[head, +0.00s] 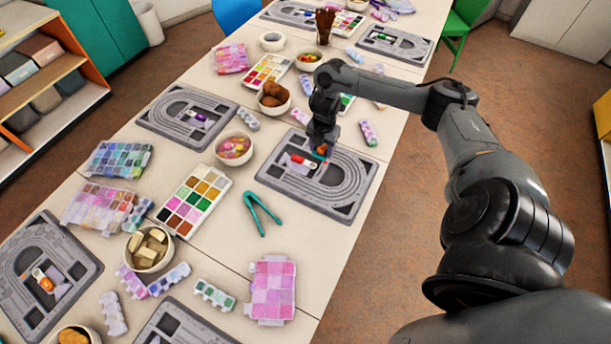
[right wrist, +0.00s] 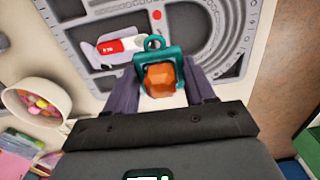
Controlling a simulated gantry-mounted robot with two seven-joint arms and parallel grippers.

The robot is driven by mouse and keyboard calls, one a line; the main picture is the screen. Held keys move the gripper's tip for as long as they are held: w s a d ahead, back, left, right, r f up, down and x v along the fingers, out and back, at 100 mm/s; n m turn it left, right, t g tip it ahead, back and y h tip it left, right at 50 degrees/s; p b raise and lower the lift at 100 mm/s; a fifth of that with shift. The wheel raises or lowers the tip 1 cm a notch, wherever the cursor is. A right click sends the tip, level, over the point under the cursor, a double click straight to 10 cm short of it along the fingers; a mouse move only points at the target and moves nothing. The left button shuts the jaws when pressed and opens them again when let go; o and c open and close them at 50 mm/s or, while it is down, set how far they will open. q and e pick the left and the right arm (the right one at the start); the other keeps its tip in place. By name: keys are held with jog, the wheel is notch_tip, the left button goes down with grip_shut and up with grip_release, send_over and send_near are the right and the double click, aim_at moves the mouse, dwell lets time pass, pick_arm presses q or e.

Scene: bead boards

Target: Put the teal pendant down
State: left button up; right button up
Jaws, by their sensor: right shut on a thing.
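My right gripper (head: 319,147) is shut on the teal pendant (head: 322,153), over the far part of a grey bead board (head: 345,208). In the right wrist view the pendant (right wrist: 178,55) is a teal frame with a loop and an orange faceted stone, held between the two fingers (right wrist: 166,88). I cannot tell whether it touches the board. A red and white piece (right wrist: 122,46) lies on the board beside it; it also shows in the head view (head: 303,161). My left gripper is not in view.
A bowl of colourful beads (head: 234,150) and teal tongs (head: 261,212) are left of the board. A bowl of brown pieces (head: 272,98) stands behind. Another grey board (head: 160,128) is at left. The table's right edge is close to the board.

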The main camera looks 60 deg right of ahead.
send_over(298, 186)
notch_tip(298, 186, down, 6)
jog(key=shift+f, duration=0.1)
jog(key=shift+f+b, duration=0.55)
jog(key=shift+f, duration=1.35)
jog(key=shift+w+f, duration=0.1)
jog(key=shift+f, duration=0.15)
jog(key=o, duration=1)
